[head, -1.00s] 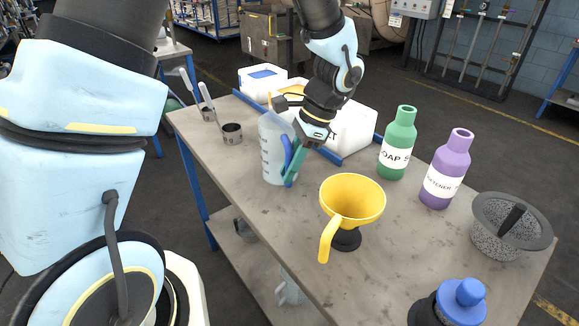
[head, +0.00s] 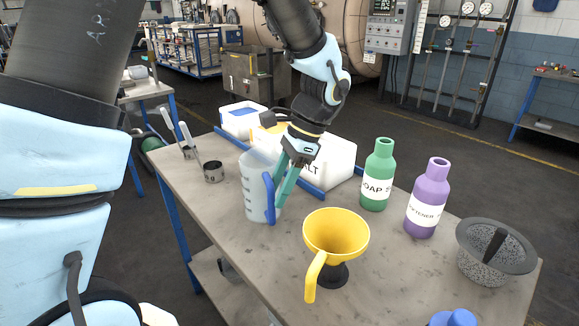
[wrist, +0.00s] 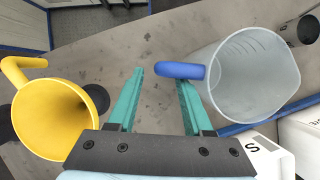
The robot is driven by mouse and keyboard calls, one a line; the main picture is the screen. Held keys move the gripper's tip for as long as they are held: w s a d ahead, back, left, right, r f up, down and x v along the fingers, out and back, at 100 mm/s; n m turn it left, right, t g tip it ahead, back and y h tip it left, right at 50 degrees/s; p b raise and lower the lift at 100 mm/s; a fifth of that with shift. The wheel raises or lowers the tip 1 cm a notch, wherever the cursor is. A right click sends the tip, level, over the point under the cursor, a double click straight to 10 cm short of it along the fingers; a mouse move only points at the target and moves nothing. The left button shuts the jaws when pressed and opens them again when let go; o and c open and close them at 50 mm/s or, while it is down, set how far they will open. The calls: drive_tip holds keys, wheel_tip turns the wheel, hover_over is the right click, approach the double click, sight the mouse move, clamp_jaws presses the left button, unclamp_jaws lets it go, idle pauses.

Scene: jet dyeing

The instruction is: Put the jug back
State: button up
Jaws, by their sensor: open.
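The jug (head: 257,190) is translucent with measuring marks and a blue handle. It stands upright on the grey table (head: 220,225), left of the yellow funnel. In the wrist view the jug (wrist: 258,80) lies to the right, its blue handle pointing towards the gap between my fingers. My gripper (head: 284,190) has green fingers, points down beside the handle and is open. In the wrist view my gripper (wrist: 160,98) has nothing between its fingers low down; the handle's end lies near the right fingertip. I cannot tell if they touch.
The yellow funnel (head: 336,232) stands on a dark base close by. A green soap bottle (head: 377,178), purple softener bottle (head: 428,200) and speckled bowl (head: 490,262) stand to the right. White containers (head: 335,165) are behind; metal ladles (head: 213,172) are at left.

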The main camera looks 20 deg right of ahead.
drive_tip(key=b+v, duration=0.1)
drive_tip(key=v, duration=0.6)
drive_tip(key=shift+d+r, duration=0.2)
drive_tip(key=shift+r, duration=0.15)
drive_tip(key=shift+s, duration=0.1)
